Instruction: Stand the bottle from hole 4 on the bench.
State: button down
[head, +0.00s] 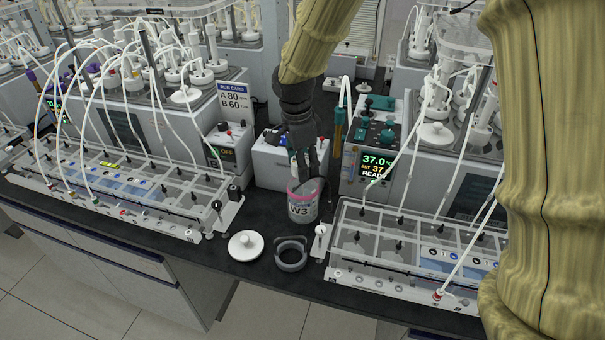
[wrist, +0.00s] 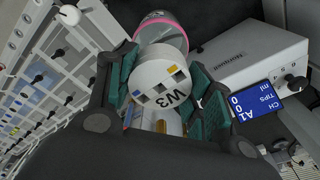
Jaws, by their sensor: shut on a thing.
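A bottle (head: 302,209) marked W3, with a pink band near its top, is upright at the bench's middle; I cannot tell whether its base touches. My gripper (head: 305,172) points down from above, its fingers at the bottle's top. In the wrist view, a white face of the bottle (wrist: 163,82) with W3 and coloured squares sits between the green finger pads (wrist: 165,92). The jaws are shut on the bottle; the exact contact is partly hidden. The black bench (head: 262,207) shows around it. Hole 4 cannot be picked out.
A white knobbed lid (head: 245,246) and a dark ring (head: 291,254) lie in front. Clear-topped racks stand left (head: 125,190) and right (head: 400,250), with tubes. A white box (head: 275,165) and a unit reading 37.0 (head: 378,163) stand behind. Free bench around the bottle is narrow.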

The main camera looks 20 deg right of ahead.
jog(key=shift+f+p, duration=0.5)
jog(key=shift+f, duration=1.45)
jog(key=c, duration=0.6)
grip_release()
jog(key=shift+f, duration=0.1)
jog(key=r+b, duration=0.1)
jog(key=r, duration=0.3)
jog(key=a+r, duration=0.1)
jog(key=r, duration=0.3)
jog(key=r+b, duration=0.1)
jog(key=r, duration=0.3)
jog(key=shift+s+a+r+b, duration=0.1)
jog(key=shift+s+a+b, duration=0.05)
jog(key=shift+s+b, duration=0.15)
